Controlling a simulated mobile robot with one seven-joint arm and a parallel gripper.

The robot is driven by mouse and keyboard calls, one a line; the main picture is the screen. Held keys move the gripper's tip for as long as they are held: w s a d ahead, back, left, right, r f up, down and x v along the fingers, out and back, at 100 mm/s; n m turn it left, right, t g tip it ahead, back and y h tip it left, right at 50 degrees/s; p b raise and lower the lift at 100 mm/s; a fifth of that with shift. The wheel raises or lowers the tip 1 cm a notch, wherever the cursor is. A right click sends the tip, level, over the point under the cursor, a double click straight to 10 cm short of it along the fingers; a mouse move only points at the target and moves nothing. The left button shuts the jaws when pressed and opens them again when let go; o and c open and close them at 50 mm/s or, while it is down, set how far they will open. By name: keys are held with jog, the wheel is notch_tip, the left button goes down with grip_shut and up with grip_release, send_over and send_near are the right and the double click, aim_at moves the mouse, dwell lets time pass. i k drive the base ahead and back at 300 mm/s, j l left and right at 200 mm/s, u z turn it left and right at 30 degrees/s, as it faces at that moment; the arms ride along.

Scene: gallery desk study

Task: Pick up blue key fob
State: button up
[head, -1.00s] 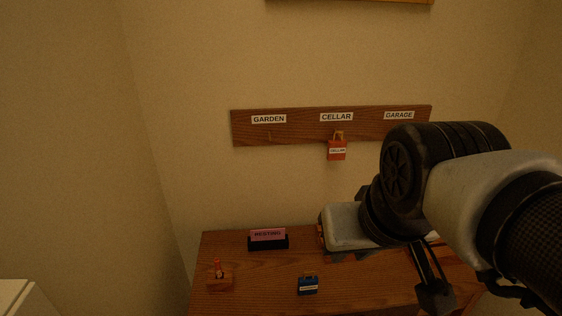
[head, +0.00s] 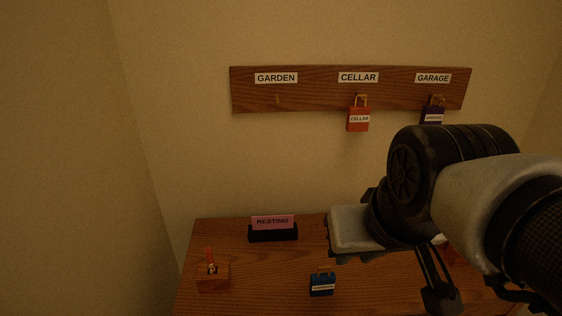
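The blue key fob (head: 322,284) lies on the wooden desk (head: 265,270), near the front edge of the view. It has a white label, too small to read surely, and a small ring at its top. My gripper (head: 440,298) shows at the right, pointing down over the desk, to the right of the fob and apart from it. Its fingers are dark and partly hidden by my arm, and I cannot tell whether they are open.
A wall board (head: 310,102) carries GARDEN, CELLAR and GARAGE labels. A red fob (head: 358,121) hangs under CELLAR, a dark purple fob (head: 432,115) under GARAGE; the GARDEN hook is empty.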

aim_at(321, 283)
jog(key=k, duration=0.75)
jog(key=l+u, duration=0.15)
jog(key=l, duration=0.25)
jog(key=k+l+u, duration=0.2)
jog(key=l, duration=0.2)
jog(key=l+u, duration=0.15)
jog(key=l, duration=0.25)
jog(key=k+l+u, duration=0.15)
jog(key=l, duration=0.25)
